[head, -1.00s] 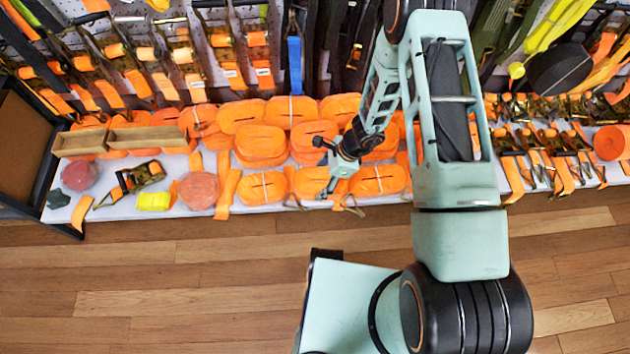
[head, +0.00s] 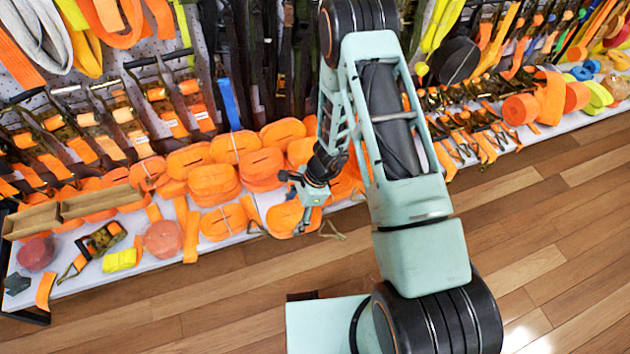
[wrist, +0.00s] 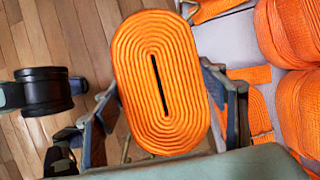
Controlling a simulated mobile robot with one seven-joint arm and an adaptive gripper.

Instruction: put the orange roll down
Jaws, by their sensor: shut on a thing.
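The orange roll (wrist: 160,85) is a flat, oval coil of webbing with a dark slit in its middle. In the wrist view it sits between the two fingers of my gripper (wrist: 163,100), which is shut on it. In the head view my gripper (head: 303,192) is at the front edge of the low white shelf (head: 120,262). An orange roll (head: 285,219) shows just below it there, partly covered by the gripper. I cannot tell whether the held roll touches the shelf.
More orange rolls (head: 222,222) crowd the shelf beside and behind my gripper. A loose strap with a metal hook (head: 332,232) hangs near the front edge. Ratchet straps (head: 145,130) hang on the wall behind. The wooden floor (head: 560,230) in front is clear.

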